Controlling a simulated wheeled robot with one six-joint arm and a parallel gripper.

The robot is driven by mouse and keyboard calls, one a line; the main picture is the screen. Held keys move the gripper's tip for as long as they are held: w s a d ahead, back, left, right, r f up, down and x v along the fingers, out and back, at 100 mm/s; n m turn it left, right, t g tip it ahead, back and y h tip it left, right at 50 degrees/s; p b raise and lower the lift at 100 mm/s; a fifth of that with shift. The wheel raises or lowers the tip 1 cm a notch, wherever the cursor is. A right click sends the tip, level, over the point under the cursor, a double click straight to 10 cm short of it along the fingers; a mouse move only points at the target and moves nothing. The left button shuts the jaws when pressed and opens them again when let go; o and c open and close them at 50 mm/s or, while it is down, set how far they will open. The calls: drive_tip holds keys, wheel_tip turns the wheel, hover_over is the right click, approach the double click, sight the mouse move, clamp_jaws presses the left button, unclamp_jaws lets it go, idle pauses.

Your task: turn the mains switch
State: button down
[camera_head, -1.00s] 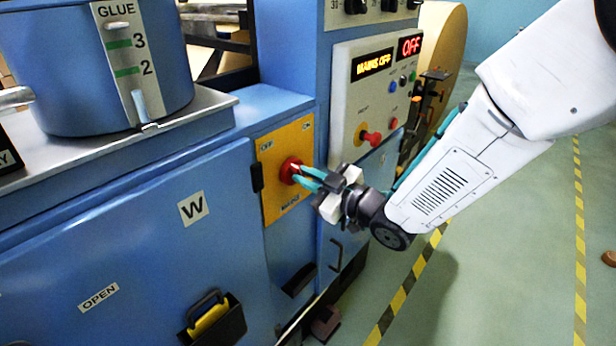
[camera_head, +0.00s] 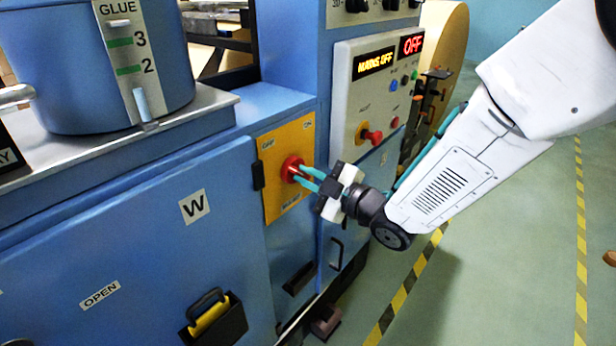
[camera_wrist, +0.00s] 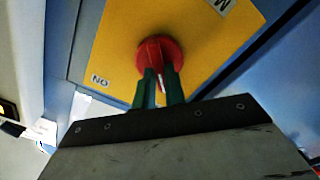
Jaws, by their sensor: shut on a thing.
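The mains switch is a red rotary knob (camera_head: 291,168) on a yellow plate (camera_head: 284,200) marked OFF at its upper left and ON at its upper right. My gripper (camera_head: 301,174) has its teal fingers shut on the knob. In the wrist view the red knob (camera_wrist: 159,55) sits between the tips of my gripper (camera_wrist: 158,82), and the yellow plate (camera_wrist: 115,40) shows an ON label at its lower left. The display (camera_head: 374,62) on the control panel reads MAINS OFF. The knob's pointer is hard to make out behind the fingers.
The control panel (camera_head: 345,100) stands right of the switch, with a red knob (camera_head: 372,135) sticking out. A blue glue pot (camera_head: 60,70) stands on the machine at the left. A blue door marked W (camera_head: 130,240) lies left of the plate.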

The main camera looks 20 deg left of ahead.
drive_tip(key=shift+f, duration=0.1)
drive_tip(key=c, duration=1.5)
unclamp_jaws()
drive_tip(key=shift+o, duration=0.2)
drive_tip(key=v, duration=0.7)
drive_tip(key=shift+s+d, duration=0.2)
drive_tip(key=shift+d, duration=0.2)
